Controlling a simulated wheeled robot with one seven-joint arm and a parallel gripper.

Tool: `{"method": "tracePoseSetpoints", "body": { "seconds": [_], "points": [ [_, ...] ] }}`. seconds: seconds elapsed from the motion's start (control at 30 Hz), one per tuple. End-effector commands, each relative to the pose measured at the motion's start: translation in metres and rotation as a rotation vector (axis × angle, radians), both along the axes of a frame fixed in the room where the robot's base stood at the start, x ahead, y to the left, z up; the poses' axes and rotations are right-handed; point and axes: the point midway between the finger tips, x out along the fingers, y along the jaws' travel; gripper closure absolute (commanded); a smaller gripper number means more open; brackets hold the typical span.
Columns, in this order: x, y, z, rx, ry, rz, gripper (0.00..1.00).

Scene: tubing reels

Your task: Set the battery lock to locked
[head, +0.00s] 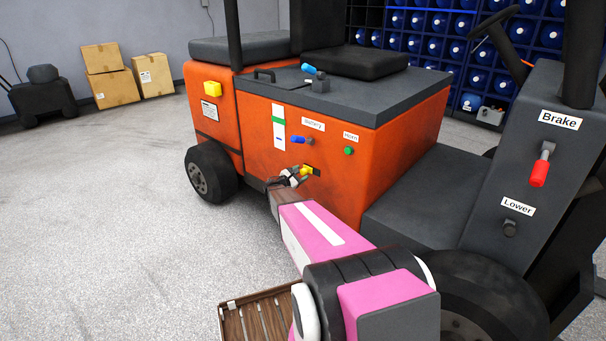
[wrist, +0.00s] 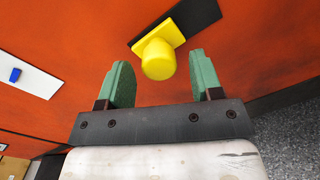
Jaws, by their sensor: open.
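A yellow knob (wrist: 158,60) on a yellow plate sits at one end of a black slot plate (wrist: 196,18) on the orange vehicle side. In the head view the yellow knob (head: 306,170) is low on the orange panel. I cannot read any label for it. My gripper (head: 297,174) is open at this knob. In the wrist view its green fingers stand on either side of the knob, with gaps on both sides. Above it are a blue-handled lever (head: 300,140) under a small white label, possibly reading battery, and a green button (head: 348,151).
Another blue lever (head: 313,70) is on the grey top cover. A red brake lever (head: 539,172) is at right. Cardboard boxes (head: 110,85) stand behind. The floor at left is clear.

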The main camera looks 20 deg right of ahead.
Motion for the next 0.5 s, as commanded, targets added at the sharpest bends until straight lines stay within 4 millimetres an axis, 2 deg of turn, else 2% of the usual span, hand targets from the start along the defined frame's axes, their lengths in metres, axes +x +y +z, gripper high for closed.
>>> {"method": "tracePoseSetpoints", "body": {
  "seconds": [0.2,0.5],
  "points": [
    [0.008,-0.017,0.000,0.001,-0.001,0.000,0.40],
    [0.009,-0.019,0.000,0.001,-0.001,0.000,0.40]
  ]
}}
